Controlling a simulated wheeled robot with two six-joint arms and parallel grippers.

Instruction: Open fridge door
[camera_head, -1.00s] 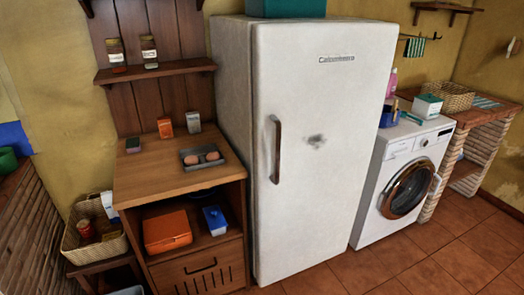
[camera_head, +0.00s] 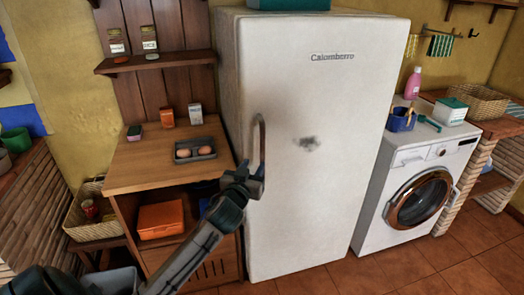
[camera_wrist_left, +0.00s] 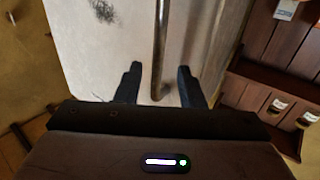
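The white fridge (camera_head: 315,185) stands in the middle of the head view with its door shut. Its vertical handle (camera_head: 259,145) is at the left side of the door. My left gripper (camera_head: 254,178) is at the lower end of the handle. In the left wrist view the handle (camera_wrist_left: 159,45) passes down between the two fingers of my left gripper (camera_wrist_left: 158,85). The fingers are open, with a gap on each side of the handle. My right gripper is not in view.
A wooden cabinet (camera_head: 150,172) with an egg tray (camera_head: 195,150) on top stands left of the fridge, close to my left arm. A washing machine (camera_head: 412,190) stands to the right. The tiled floor (camera_head: 400,270) in front looks clear.

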